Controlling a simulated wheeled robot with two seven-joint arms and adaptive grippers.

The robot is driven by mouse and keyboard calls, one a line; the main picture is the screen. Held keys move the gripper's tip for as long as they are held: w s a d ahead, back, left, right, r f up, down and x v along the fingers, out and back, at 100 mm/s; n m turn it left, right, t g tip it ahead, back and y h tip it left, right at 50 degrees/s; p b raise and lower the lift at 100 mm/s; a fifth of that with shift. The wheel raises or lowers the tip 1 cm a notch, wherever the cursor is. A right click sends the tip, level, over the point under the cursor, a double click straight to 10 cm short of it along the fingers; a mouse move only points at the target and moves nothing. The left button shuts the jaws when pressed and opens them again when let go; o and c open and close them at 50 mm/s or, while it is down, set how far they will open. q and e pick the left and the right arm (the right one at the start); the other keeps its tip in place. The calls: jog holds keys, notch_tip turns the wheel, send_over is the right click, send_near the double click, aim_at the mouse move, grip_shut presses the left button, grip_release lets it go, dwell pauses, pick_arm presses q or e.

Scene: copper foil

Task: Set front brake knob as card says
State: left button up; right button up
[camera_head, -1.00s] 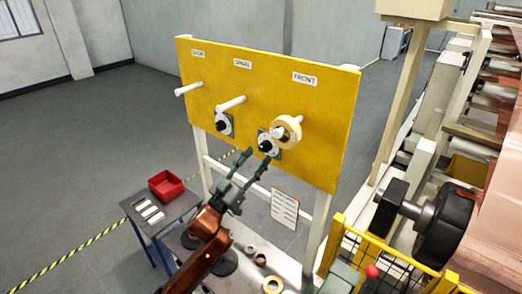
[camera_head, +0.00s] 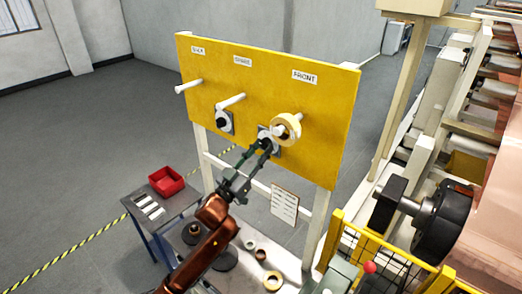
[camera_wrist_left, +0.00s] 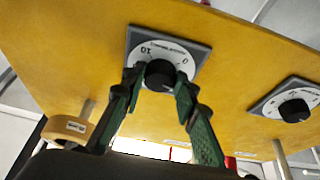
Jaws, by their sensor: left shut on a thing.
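The yellow board (camera_head: 325,130) carries the front brake knob, a black knob (camera_wrist_left: 160,75) on a white dial with a grey square plate, below a peg near the FRONT label (camera_head: 304,76). My left gripper (camera_head: 262,149) reaches up to it and is shut on the knob, a finger on either side in the left wrist view (camera_wrist_left: 157,84). Upside-down dial marks "10" and "0" show there; the knob's pointer cannot be made out. The white card (camera_head: 284,204) hangs below the board; its text is too small to read. My right gripper is out of view.
A second knob (camera_head: 222,122) sits left on the board. A cream roll (camera_head: 286,127) hangs on the front peg close to my gripper; other pegs stick out leftward. Below are a table with rings (camera_head: 273,281), a red bin (camera_head: 166,182), and machinery at right.

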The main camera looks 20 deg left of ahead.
pick_arm(q)
jog(key=c, duration=0.3)
jog(key=shift+c, duration=0.2)
jog(key=shift+m, duration=0.5)
jog(key=m+h, duration=0.1)
jog(key=m+g+h, duration=0.1)
jog(key=m, duration=0.3)
jog(key=shift+w+a+h, duration=0.1)
jog(key=shift+a+h, duration=0.15)
jog(key=shift+h, duration=0.15)
jog(key=m+g, duration=0.1)
jog(key=m, duration=0.1)
jog(key=m+g+h, duration=0.1)
jog(key=m, duration=0.2)
jog(key=shift+a+r+h, duration=0.15)
jog(key=shift+h, duration=0.15)
jog(key=shift+r+m+g+h+p, duration=0.1)
jog(key=shift+m+g+h+p, duration=0.55)
jog(key=shift+m, duration=1.15)
jog(key=shift+g, duration=0.35)
jog(key=shift+y, duration=0.35)
